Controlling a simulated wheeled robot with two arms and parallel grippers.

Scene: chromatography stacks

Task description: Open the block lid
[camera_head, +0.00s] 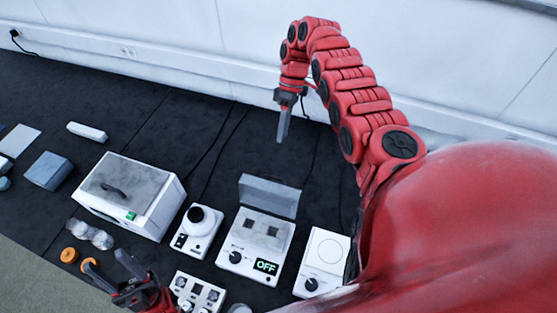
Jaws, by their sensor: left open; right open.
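The block heater (256,243) is a white box with a dark knob and a green "OFF" display, right of centre in the head view. Its grey block lid (268,196) stands up along the back edge, and the top with two dark square wells is uncovered. My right gripper (282,128) hangs above and behind the lid, pointing down, apart from it and empty. It is seen edge-on, and its jaws are open. My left gripper (108,270) is open at the lower left, well away from the block heater; nothing shows between its fingers.
A white lidded box (131,196) with a black handle stands at the left. A small white device with a round black top (198,228) and a white plate device (324,260) flank the block heater. Orange rings (69,255) lie near my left gripper. The dark back bench is mostly clear.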

